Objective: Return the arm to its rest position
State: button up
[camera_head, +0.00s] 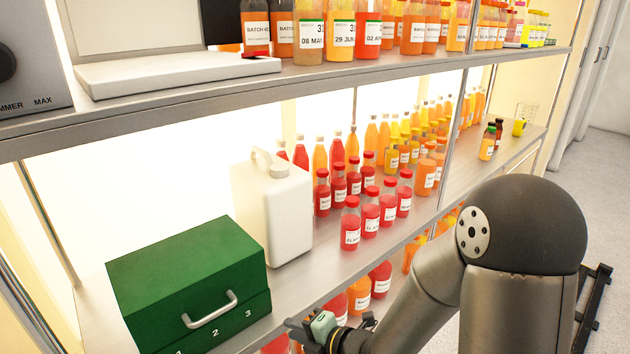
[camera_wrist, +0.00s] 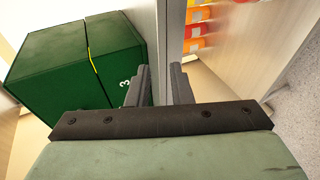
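My gripper (camera_head: 325,326) is low in the head view, in front of the shelf edge and to the right of the green drawer box (camera_head: 190,275). In the wrist view, the two dark fingers of my gripper (camera_wrist: 161,78) stand apart with a narrow gap, and I see nothing held between them. The green box (camera_wrist: 75,65) is left of the fingers there, close to the left one; I cannot tell whether they touch. My arm reaches in from the lower right of the head view, bent at a large dark joint.
The middle shelf (camera_head: 300,262) holds a white jug (camera_head: 275,210) and rows of red, orange and yellow bottles. The upper shelf (camera_head: 200,92) carries labelled juice bottles (camera_head: 341,35) and a white device (camera_head: 170,68). More bottles stand below. Open floor (camera_head: 608,160) lies at right.

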jog(key=s+d+r+m+g+h+p, duration=0.2)
jog(key=s+d+r+m+h+p, duration=0.1)
jog(key=d+r+m+h+p, duration=1.15)
jog(key=s+d+r+m+g+y+p, duration=0.3)
jog(key=s+r+m+g+y+p, duration=0.1)
jog(key=s+r+m, duration=0.9)
notch_tip(320, 180, up, 3)
jog(key=shift+s+r+g+p, duration=0.2)
jog(key=shift+s+g+p, duration=0.5)
jog(key=shift+s+p, duration=0.35)
jog(key=shift+o, duration=0.2)
jog(key=shift+w+d+m, duration=0.1)
jog(key=shift+m, duration=0.15)
